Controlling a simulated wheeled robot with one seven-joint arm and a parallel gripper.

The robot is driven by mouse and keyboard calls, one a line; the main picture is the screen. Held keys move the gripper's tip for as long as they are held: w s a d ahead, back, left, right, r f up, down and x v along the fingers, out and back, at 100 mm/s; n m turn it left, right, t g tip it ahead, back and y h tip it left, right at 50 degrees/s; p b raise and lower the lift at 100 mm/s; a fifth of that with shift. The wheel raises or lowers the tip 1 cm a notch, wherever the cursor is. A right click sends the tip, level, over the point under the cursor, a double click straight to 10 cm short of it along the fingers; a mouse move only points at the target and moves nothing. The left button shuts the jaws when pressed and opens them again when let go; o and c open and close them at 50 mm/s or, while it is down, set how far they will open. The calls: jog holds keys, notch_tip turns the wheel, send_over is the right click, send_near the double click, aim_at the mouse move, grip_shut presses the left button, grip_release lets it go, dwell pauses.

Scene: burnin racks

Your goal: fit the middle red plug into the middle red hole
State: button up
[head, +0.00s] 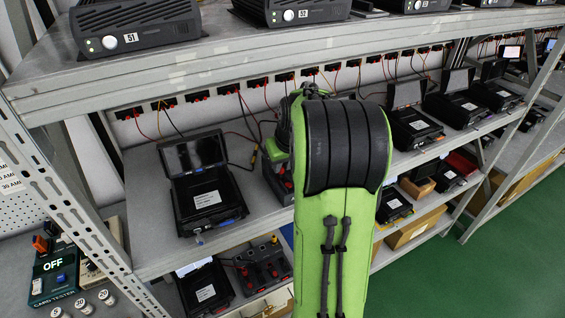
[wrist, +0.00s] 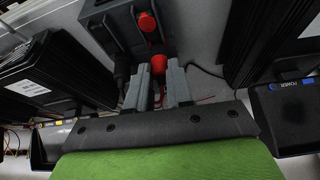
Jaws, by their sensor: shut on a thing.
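In the wrist view my gripper (wrist: 158,90) is shut on a red plug (wrist: 158,65), whose red end shows between and just beyond the fingertips. Ahead of it is a dark grey box (wrist: 122,28) with a red round part (wrist: 148,24) on its face. I cannot tell whether that part is a hole or a seated plug, nor which hole is the middle one. The held plug looks close to the box; whether it touches is unclear. In the head view my arm hides the plug and fingertips; a dark box with red parts (head: 279,181) shows partly beside it.
An open black case (head: 205,190) stands left of my arm on the middle shelf (head: 150,255). More open cases (head: 412,125) stand to the right. Wall sockets with thin red and black wires (head: 228,89) run behind. A card tester (head: 58,275) stands at the lower left.

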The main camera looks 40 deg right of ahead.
jog(key=shift+f+b, duration=0.35)
jog(key=shift+f, duration=0.05)
dwell(0.4)
jog(key=o, duration=1.3)
jog(key=shift+o, duration=0.2)
notch_tip(320, 180, up, 6)
jog(key=p, duration=0.4)
jog(key=shift+f, duration=0.2)
jog(key=shift+s+f, duration=0.1)
